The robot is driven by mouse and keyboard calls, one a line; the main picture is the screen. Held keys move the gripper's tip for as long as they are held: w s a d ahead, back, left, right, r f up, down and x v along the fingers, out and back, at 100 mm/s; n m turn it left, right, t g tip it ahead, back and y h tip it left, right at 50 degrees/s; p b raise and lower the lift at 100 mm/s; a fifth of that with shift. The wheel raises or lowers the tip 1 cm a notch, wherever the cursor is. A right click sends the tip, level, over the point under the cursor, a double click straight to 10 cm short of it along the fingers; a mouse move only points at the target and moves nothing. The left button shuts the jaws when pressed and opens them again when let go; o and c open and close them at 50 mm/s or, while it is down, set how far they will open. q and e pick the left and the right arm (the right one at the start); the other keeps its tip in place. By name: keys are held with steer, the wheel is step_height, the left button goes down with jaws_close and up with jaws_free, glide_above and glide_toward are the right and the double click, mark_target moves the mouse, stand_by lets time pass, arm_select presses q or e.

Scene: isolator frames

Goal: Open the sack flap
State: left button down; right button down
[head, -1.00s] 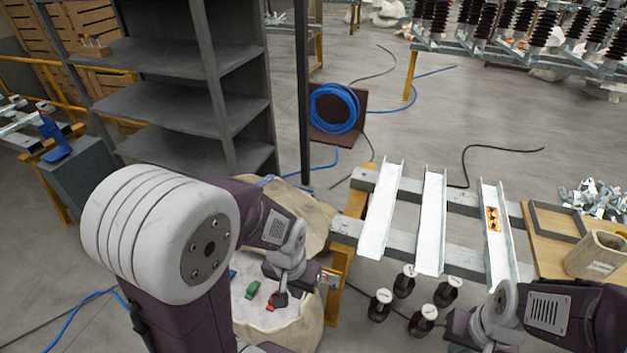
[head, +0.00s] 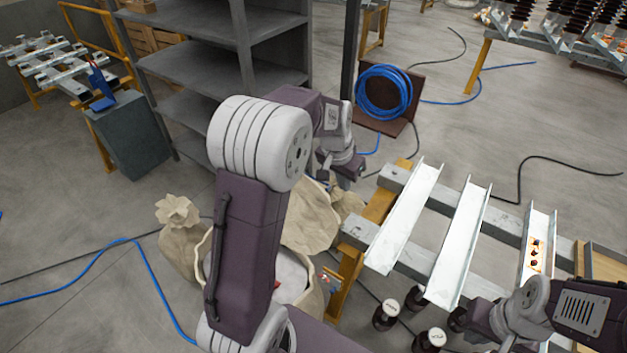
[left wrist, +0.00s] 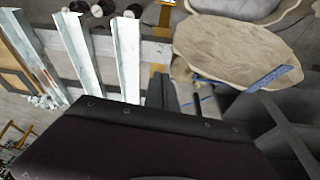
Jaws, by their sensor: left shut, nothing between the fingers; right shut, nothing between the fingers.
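The open beige sack (head: 318,300) stands at lower centre in the head view, partly hidden behind my left arm. Its pale inside shows beside the arm. The beige flap (head: 308,222) lies folded back on the far side of the mouth. In the left wrist view the flap (left wrist: 235,58) is a broad oval with a blue strip (left wrist: 272,77) at its edge. My left gripper (head: 335,180) is shut and empty near the flap's far edge; contact is unclear. My right gripper (head: 484,318) is shut at lower right, its fingertips not clearly visible.
A grey shelf unit (head: 215,65) stands behind the sack. A rack with white metal channels (head: 405,215) is to the right, with dark bottles (head: 386,314) below. A tied smaller sack (head: 180,235) is at left. A blue hose coil (head: 384,92) stands behind.

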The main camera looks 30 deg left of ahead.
arm_select(q)
steer(key=w+a+f+b, duration=0.2)
steer(key=w+a, duration=0.3)
steer(key=w, duration=0.3)
steer(key=n+t+b, duration=0.1)
steer(key=b, duration=0.2)
glide_above(313, 182)
step_height(313, 182, down, 8)
steer(key=shift+w+f+p, duration=0.15)
steer(key=shift+f+p, duration=0.35)
steer(key=shift+f, duration=1.65)
steer(key=shift+w+f+p, duration=0.15)
steer(key=shift+f+p, duration=0.35)
steer(key=shift+f, duration=1.65)
steer(key=shift+s+f, duration=0.1)
steer(key=shift+s, duration=0.2)
